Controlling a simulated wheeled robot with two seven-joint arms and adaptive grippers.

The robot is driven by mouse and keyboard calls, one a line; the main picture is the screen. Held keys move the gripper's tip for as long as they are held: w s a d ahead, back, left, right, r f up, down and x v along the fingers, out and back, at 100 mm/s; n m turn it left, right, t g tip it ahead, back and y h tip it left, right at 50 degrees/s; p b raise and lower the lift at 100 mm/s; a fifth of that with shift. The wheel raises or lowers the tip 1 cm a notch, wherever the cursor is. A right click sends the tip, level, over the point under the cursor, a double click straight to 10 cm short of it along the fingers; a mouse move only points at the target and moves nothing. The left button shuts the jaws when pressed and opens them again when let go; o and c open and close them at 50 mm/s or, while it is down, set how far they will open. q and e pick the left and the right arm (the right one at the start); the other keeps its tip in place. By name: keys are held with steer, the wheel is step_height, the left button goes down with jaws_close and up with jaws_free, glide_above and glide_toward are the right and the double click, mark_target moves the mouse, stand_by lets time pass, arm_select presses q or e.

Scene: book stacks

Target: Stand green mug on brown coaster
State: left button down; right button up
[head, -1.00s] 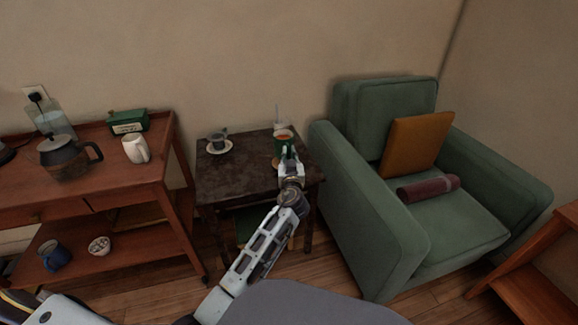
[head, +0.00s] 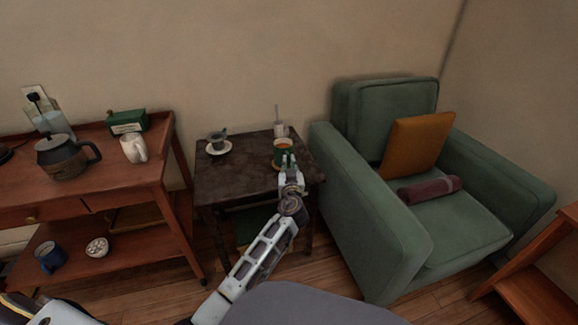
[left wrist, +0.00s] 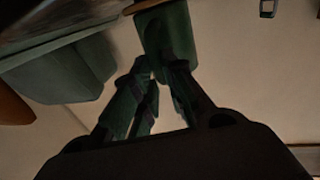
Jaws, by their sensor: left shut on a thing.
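The green mug (head: 281,147), with orange-brown contents, is upright over the right part of the dark side table (head: 235,180). My left gripper (head: 286,161) is shut on it from the near side, apparently at the handle, which the fingers mostly hide. The mug also shows in the left wrist view (left wrist: 166,32), beyond the fingers. The brown coaster (left wrist: 141,7) shows there as a thin edge at the mug's base end. The mug is at or very close to the coaster; I cannot tell whether they touch. My right gripper is not in view.
A saucer with a small grey cup (head: 218,143) stands on the table's left. A small pale container (head: 280,130) is behind the mug. The green armchair (head: 375,235) stands close on the right, the wooden cart (head: 100,205) on the left.

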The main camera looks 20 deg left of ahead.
arm_select(q)
steer(key=c, duration=1.9)
jaws_free()
steer(key=shift+f, duration=0.1)
steer(key=o, duration=0.4)
steer(key=shift+o, duration=0.2)
steer(key=shift+r, duration=0.2)
steer(key=shift+f, duration=0.15)
